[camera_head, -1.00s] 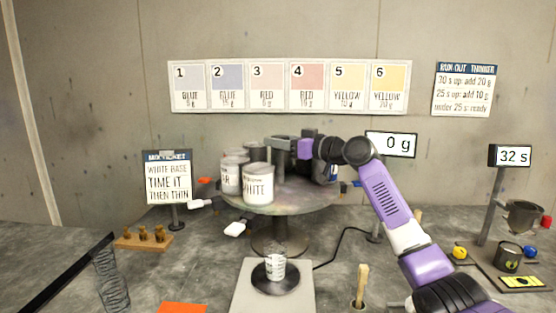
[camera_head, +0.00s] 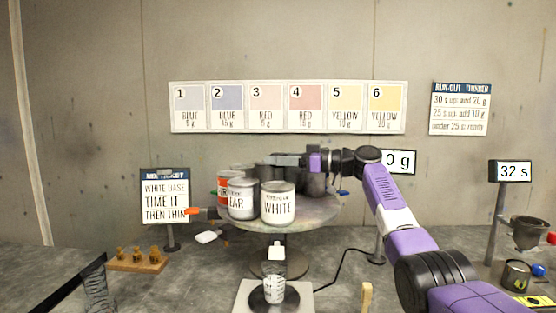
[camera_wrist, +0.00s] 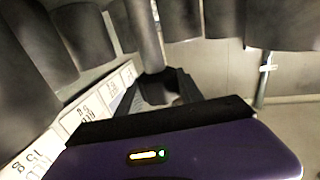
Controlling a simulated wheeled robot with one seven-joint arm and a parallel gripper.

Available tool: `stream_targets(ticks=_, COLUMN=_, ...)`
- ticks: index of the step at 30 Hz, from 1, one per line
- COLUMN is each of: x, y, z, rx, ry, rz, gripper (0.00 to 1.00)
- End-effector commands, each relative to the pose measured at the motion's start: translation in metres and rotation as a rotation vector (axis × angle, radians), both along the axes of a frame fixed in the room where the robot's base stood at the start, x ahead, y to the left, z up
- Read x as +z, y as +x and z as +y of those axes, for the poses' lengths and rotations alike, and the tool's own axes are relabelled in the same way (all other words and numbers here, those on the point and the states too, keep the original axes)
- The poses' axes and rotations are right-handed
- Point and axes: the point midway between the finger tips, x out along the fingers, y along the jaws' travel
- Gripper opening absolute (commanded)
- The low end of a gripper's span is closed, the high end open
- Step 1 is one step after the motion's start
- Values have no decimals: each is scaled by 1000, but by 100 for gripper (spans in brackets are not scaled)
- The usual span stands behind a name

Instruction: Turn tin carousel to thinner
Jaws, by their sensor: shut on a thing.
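The tin carousel (camera_head: 318,216) is a round, paint-stained turntable on a dark stand. At its front stand a tin labelled WHITE (camera_head: 278,205), a tin whose label shows "EAR" (camera_head: 242,201) and a red-orange tin (camera_head: 224,188). Grey-dark tins (camera_head: 312,182) stand behind, with no label readable; I cannot tell which is thinner. My gripper (camera_head: 287,160) is above the carousel among the tins. In the wrist view my gripper (camera_wrist: 165,88) is shut on a grey upright post (camera_wrist: 145,38), with dark tins (camera_wrist: 80,35) around it. The post's base is hidden.
Coloured tabs, such as an orange one (camera_head: 195,211) and a white one (camera_head: 206,237), stick out around the carousel. A cup (camera_head: 274,288) stands on the scale in front. The ticket stand (camera_head: 165,196) is left; the timer post (camera_head: 494,215) is right.

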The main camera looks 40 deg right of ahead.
Motion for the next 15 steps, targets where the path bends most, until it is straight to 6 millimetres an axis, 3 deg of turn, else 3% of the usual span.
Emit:
stream_targets(ticks=13, x=-2, y=1, z=1, rx=8, ry=-1, rz=5, gripper=0)
stream_targets(ticks=14, x=-2, y=1, z=1, rx=8, ry=-1, rz=5, gripper=46)
stream_targets(ticks=15, x=-2, y=1, z=1, rx=8, ry=-1, rz=5, gripper=54)
